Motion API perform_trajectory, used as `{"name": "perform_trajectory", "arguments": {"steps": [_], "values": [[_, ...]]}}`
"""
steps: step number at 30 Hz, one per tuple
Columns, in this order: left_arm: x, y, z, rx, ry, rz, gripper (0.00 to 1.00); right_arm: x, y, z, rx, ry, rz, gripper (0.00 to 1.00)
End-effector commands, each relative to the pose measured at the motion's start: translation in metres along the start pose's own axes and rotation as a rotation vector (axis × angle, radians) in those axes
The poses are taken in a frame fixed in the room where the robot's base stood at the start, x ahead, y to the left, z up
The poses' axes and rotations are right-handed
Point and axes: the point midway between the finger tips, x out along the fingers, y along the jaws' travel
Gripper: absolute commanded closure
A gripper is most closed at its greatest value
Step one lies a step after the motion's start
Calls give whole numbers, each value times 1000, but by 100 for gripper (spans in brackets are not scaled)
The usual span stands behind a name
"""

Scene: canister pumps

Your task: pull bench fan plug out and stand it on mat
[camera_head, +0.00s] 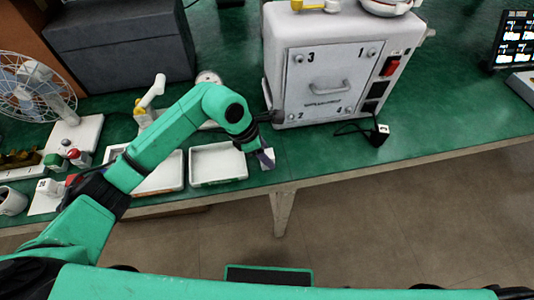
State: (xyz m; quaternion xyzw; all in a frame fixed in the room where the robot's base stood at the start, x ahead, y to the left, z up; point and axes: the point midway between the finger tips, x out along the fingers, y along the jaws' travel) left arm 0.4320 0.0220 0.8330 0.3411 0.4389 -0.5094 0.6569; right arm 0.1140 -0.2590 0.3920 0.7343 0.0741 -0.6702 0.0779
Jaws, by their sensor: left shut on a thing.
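My left gripper (266,157) is at the bench's front edge, right of the white trays, shut on a small white block-like thing (269,161). The fingers partly hide it, and I cannot tell whether it is the fan's plug. A white plug-like block (49,187) stands on a flat white mat or plate (43,204) at the left front. My right gripper is not in view.
A white cabinet (325,70) with numbered corners stands at the back middle. A black plug with a cord (381,134) lies before it. Two shallow white trays (219,183) lie left of my gripper. Bare green bench (450,120) lies to the right.

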Motion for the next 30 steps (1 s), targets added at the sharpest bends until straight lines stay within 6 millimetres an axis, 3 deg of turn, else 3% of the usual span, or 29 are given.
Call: {"name": "perform_trajectory", "arguments": {"steps": [6,7,9,20,23,30], "values": [[-1,0,0,0,0,0,100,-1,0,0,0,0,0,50],[-1,0,0,0,0,0,44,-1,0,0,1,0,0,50],[-1,0,0,0,0,0,21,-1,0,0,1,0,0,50],[-4,0,0,0,0,1,21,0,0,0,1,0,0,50],[-19,1,0,0,0,3,21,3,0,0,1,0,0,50],[-88,2,-1,0,0,7,21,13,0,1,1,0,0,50]]}}
